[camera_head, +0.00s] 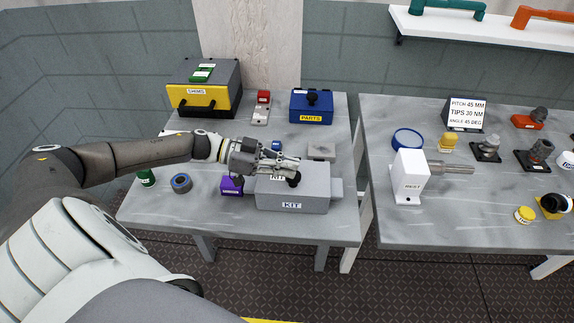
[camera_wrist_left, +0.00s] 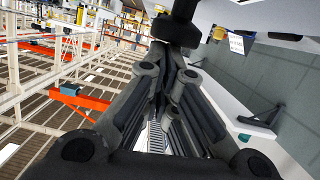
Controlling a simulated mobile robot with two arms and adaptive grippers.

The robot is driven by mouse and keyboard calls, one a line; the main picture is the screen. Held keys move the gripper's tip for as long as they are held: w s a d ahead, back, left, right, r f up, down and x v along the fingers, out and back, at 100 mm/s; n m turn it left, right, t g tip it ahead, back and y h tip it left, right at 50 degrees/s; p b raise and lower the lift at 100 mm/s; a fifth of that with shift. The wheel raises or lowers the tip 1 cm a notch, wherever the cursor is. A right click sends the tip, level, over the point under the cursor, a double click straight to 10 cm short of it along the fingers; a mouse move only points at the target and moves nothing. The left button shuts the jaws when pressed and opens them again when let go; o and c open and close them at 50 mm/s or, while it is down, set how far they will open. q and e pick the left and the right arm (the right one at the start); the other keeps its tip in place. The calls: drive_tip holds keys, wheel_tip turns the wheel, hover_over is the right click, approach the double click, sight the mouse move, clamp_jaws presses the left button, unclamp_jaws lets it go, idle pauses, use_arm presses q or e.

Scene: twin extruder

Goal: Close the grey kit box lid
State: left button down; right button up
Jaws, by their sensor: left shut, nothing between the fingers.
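The grey kit box (camera_head: 318,200) stands near the front edge of the left table, with a KIT label on its front. Its grey lid (camera_head: 318,174) lies over the top and carries a black knob (camera_head: 294,181). From here I cannot tell whether the lid is fully down. My left gripper (camera_head: 296,165) is shut and empty, just above the lid beside the knob; contact is unclear. The left wrist view shows its closed fingers (camera_wrist_left: 172,62) with a black knob-like part (camera_wrist_left: 178,28) at their tips. My right gripper is not in view.
A purple box (camera_head: 231,185) stands left of the kit box, with a blue ring (camera_head: 181,183) beyond it. A blue PARTS box (camera_head: 312,106) and a yellow-fronted SHIMS box (camera_head: 203,88) are at the back. A white post (camera_head: 410,176) stands on the right table.

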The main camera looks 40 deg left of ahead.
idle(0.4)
use_arm(q)
drive_tip(key=shift+r+p, duration=0.45)
drive_tip(key=shift+p, duration=0.05)
wheel_tip(320, 180, up, 3)
drive_tip(key=p, duration=0.3)
drive_tip(key=shift+s+a+r, duration=0.1)
drive_tip(key=shift+a+r, duration=0.05)
drive_tip(key=shift+r, duration=0.1)
drive_tip(key=b+v, duration=0.2)
drive_tip(key=v, duration=0.7)
drive_tip(key=shift+s+a, duration=0.2)
drive_tip(key=shift+s, duration=0.05)
drive_tip(key=shift+f, duration=0.15)
